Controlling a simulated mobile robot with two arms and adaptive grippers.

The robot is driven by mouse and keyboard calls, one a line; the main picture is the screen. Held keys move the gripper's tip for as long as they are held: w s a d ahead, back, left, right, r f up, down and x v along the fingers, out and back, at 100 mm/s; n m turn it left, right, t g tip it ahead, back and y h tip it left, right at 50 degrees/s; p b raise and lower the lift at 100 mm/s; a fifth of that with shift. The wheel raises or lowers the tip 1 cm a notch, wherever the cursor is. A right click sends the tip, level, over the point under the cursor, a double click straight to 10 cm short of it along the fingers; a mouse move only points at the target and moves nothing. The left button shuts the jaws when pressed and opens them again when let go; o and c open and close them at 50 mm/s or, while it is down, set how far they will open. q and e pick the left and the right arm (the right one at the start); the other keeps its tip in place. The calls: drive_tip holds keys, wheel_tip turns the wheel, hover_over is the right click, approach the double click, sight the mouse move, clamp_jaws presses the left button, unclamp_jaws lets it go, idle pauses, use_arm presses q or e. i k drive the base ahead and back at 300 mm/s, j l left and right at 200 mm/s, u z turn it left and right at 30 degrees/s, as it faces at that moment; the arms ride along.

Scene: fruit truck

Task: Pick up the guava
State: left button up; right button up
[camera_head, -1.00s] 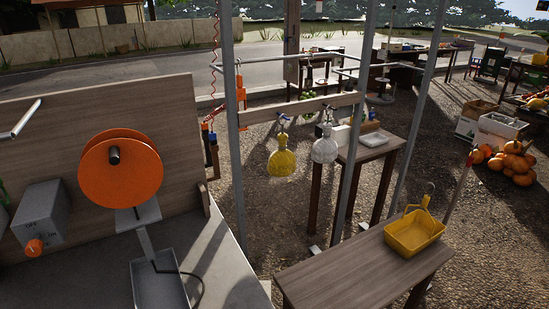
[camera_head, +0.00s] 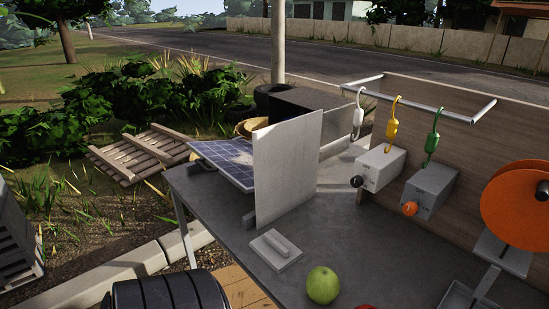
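A round green fruit, which looks like the guava (camera_head: 322,285), sits on the grey tabletop (camera_head: 225,235) near the bottom of the head view, right of centre. A white flat block with a raised handle (camera_head: 277,249) lies to its upper left.
Two grey boxes (camera_head: 378,167) (camera_head: 429,190) stand before a wooden panel (camera_head: 470,150). Coloured hooks (camera_head: 395,121) hang from a rail. An upright white board (camera_head: 287,165) and solar panel (camera_head: 228,160) are on the left. An orange disc (camera_head: 520,205) stands right. A red thing is cut off below.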

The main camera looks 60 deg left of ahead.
sight(323, 284)
drive_tip(key=k+u, duration=0.15)
drive_tip(key=u, duration=1.25)
drive_tip(key=l, duration=0.3)
drive_tip(key=k+l+z, duration=0.15)
drive_tip(key=l, duration=0.1)
